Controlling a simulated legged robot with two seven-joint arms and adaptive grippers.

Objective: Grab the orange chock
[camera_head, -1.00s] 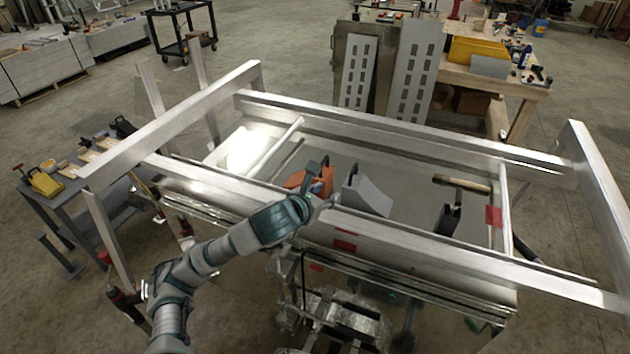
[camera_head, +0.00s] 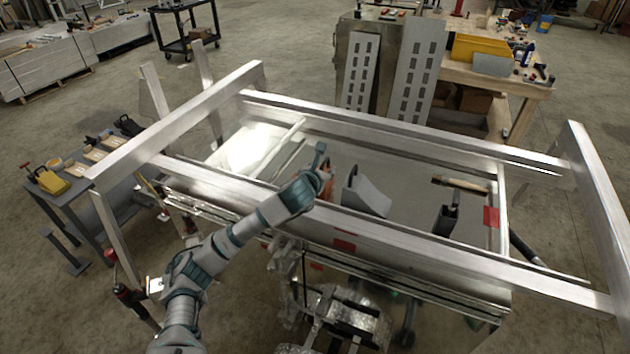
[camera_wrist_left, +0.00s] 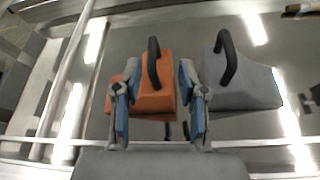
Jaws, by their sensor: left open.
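The orange chock (camera_wrist_left: 155,75) lies on the metal surface inside the trailer frame, with a black handle on top. In the left wrist view it sits between the two fingers of my open left gripper (camera_wrist_left: 158,105). I cannot tell whether the fingers touch it. In the head view only a sliver of the orange chock (camera_head: 328,186) shows behind my left gripper (camera_head: 318,165). A grey chock (camera_head: 369,194) with a black handle stands just right of it; it also shows in the left wrist view (camera_wrist_left: 245,85). My right gripper is not in view.
Aluminium beams (camera_head: 430,238) run in front of and behind the chocks. A hammer (camera_head: 462,184) and a dark block (camera_head: 447,220) lie further right on the trailer surface. A side table with tools (camera_head: 60,195) stands at the left.

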